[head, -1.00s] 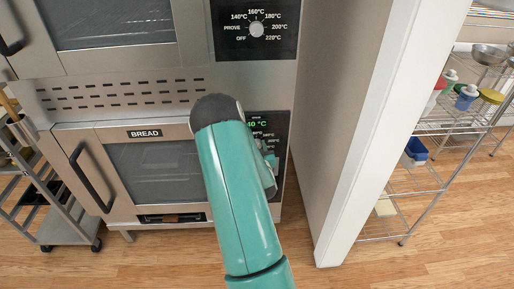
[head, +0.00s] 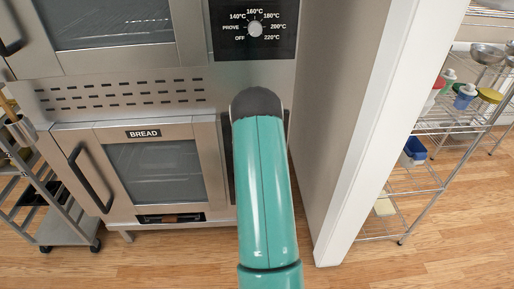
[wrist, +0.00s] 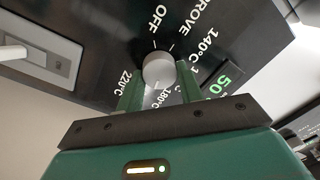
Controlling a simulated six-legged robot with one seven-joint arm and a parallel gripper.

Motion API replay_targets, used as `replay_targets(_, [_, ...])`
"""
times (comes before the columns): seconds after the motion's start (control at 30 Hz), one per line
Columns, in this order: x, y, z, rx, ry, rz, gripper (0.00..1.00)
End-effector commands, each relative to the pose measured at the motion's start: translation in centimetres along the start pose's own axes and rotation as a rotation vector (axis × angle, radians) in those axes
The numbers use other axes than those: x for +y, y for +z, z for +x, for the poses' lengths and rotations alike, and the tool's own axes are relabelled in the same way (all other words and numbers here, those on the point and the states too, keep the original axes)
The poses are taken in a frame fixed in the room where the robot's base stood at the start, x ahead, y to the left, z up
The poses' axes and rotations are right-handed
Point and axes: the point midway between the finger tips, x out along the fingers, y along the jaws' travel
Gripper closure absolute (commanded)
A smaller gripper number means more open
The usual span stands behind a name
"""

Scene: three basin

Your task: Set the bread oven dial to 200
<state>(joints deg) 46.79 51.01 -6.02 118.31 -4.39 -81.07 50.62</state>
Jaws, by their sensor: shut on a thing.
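The bread oven (head: 155,165), labelled BREAD, is the lower oven in the head view. Its control panel is mostly hidden behind my arm there. In the wrist view the round grey dial (wrist: 157,69) sits on the black panel (wrist: 105,30), ringed by white labels including OFF, PROVE, 140°C, 180°C and 220°C. A green display (wrist: 221,84) beside it partly shows 50. My gripper (wrist: 159,76) has its two green fingers on either side of the dial and is shut on it. The dial's pointer is not clear.
The upper oven's dial (head: 255,29) is above my arm. A white wall edge (head: 365,130) stands close on the right, with a wire shelf (head: 425,180) beyond. A metal cart (head: 60,210) stands at the left. A pale switch (wrist: 40,55) is on the panel.

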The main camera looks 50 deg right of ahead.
Motion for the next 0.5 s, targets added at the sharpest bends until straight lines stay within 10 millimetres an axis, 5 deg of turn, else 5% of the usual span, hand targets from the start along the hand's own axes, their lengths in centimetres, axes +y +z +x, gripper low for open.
replay_targets(0.5, [-0.01,0.07,0.02,0.008,-0.005,0.170,0.86])
